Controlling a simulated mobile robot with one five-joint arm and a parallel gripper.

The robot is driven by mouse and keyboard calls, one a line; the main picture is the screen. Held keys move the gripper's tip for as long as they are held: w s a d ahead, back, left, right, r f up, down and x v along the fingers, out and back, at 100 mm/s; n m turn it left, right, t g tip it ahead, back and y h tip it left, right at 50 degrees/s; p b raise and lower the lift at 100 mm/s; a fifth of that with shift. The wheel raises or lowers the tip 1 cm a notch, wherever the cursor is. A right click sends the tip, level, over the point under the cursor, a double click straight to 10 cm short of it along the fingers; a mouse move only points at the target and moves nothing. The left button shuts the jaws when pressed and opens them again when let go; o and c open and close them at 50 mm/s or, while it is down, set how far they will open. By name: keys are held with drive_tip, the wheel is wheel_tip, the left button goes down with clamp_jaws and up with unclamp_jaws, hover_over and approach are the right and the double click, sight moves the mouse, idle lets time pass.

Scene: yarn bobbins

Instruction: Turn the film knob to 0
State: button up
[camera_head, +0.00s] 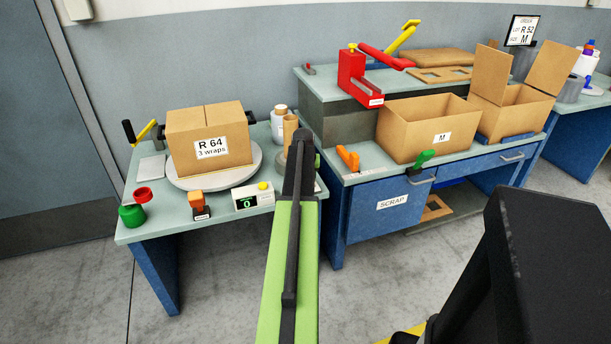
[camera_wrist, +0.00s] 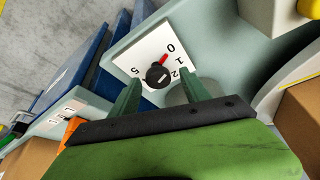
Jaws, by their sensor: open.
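The film knob (camera_wrist: 157,78) is a small dark round knob on a white numbered plate (camera_wrist: 148,56) in the wrist view. Its red pointer leans up and right, roughly toward the 0; I cannot tell whether it is exactly on it. The digits 1 and 2 show right of the knob and a 5 at the left. My gripper (camera_wrist: 161,84) is open, with its two green fingers on either side of the knob and a gap at each side. I cannot tell their height over the plate. In the head view my arm hides the knob.
A carton marked R 64 (camera_head: 205,139) stands on a round turntable (camera_head: 235,176) on the left bench. A box with a 0 display (camera_head: 250,197) and an orange stamp (camera_head: 200,202) sit near the front edge. Film rolls (camera_head: 279,120) stand close behind my arm.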

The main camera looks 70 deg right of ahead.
drive_tip(key=shift+r, duration=0.1)
drive_tip(key=p+v, duration=1.6)
drive_tip(key=v, duration=0.1)
drive_tip(key=shift+r, duration=0.1)
